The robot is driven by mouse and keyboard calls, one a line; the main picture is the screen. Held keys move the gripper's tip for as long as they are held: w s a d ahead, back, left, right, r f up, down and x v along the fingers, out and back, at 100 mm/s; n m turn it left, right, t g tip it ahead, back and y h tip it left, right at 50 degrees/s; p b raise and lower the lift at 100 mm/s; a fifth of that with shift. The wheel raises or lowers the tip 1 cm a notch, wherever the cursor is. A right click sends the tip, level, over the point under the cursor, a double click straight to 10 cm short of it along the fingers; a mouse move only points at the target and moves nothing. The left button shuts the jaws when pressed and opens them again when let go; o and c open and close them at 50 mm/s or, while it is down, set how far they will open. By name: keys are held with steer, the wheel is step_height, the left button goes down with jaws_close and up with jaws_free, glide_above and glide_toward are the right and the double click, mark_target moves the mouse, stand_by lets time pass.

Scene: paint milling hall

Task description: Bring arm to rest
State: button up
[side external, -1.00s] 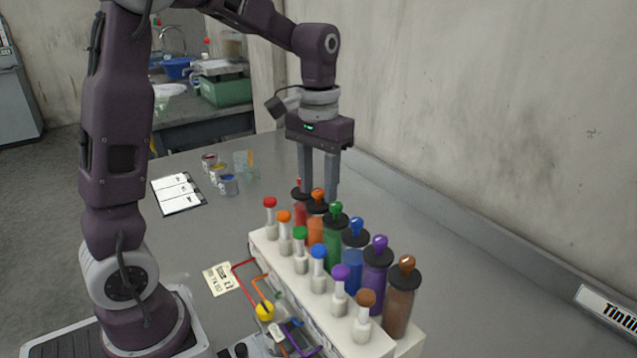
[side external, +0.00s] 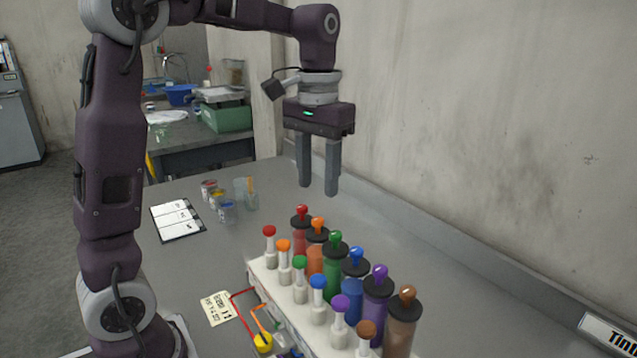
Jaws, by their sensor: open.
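My gripper (side external: 318,192) hangs pointing down with its two fingers apart and nothing between them. It is in the air above and behind the far end of a white rack (side external: 262,268). The nearest bottle below it is the red one (side external: 300,240) with a black collar and red knob. A clear gap shows between the fingertips and that knob.
The rack holds a row of coloured bottles, such as the green one (side external: 334,275), and a row of colour-capped vials (side external: 300,292). Small paint cans (side external: 227,211), a clipboard (side external: 178,220) and a tag (side external: 220,308) lie left. A wall (side external: 480,120) stands close on the right.

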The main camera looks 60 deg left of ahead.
steer(key=s+d+f+m+t, duration=0.1)
steer(key=s+d, duration=0.3)
steer(key=s, duration=0.5)
steer(key=s+d+f+m+t, duration=0.2)
steer(key=s+d+t, duration=0.1)
steer(key=s, duration=0.6)
steer(key=shift+s+d+t, duration=0.3)
steer(key=shift+d+t, duration=0.1)
steer(key=shift+t, duration=0.4)
stand_by(0.6)
